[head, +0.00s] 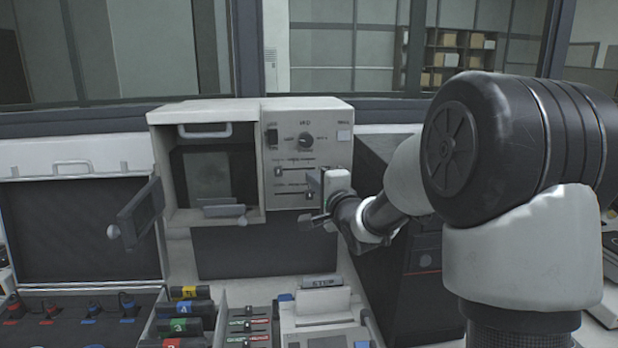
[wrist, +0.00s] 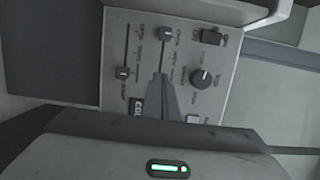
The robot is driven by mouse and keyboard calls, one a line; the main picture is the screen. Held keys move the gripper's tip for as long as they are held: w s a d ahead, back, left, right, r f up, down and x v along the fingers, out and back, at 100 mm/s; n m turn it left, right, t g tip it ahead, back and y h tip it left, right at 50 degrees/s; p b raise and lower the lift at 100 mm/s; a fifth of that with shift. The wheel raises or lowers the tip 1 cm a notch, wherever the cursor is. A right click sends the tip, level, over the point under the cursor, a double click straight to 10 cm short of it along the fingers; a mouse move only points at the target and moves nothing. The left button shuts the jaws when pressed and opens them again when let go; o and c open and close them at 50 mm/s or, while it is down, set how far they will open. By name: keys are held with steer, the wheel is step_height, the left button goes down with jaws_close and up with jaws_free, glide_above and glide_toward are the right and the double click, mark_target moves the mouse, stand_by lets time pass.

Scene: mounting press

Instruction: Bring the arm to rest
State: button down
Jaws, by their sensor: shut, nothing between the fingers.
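My gripper (head: 318,186) is in front of the mounting press's control panel, seen in the head view just left of my wrist. In the wrist view the shut fingers (wrist: 163,84) form one narrow grey shape over the panel, near a slider. Whether they touch the panel, I cannot tell. The press (head: 250,108) is a pale box with a dark open chamber. Its door (head: 136,212) hangs open to the left. The panel (wrist: 176,40) carries a black knob (wrist: 203,78), a rocker switch (wrist: 212,37) and two sliders.
An open case (head: 85,225) with several corded plugs stands at the left. Colour-labelled black blocks (head: 190,292) and a slider box (head: 248,326) lie in front of the press. A dark cabinet (head: 400,265) stands to its right. The window wall is behind.

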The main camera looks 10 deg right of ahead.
steer(key=s+d+r+n+g+h+p, duration=0.3)
steer(key=s, duration=0.7)
steer(key=s+d+r+n+g+h+p, duration=0.2)
steer(key=s+n+p, duration=0.2)
steer(key=s, duration=0.5)
steer(key=s+a+f+n+g+p, duration=0.1)
steer(key=s+n+g+p, duration=0.2)
steer(key=s, duration=1.9)
steer(key=n+g, duration=0.3)
steer(key=n, duration=0.2)
steer(key=shift+s+a+f+g+y+p, duration=0.25)
steer(key=shift+s+a+g+y+p, duration=0.05)
steer(key=shift+a+g+p, duration=0.1)
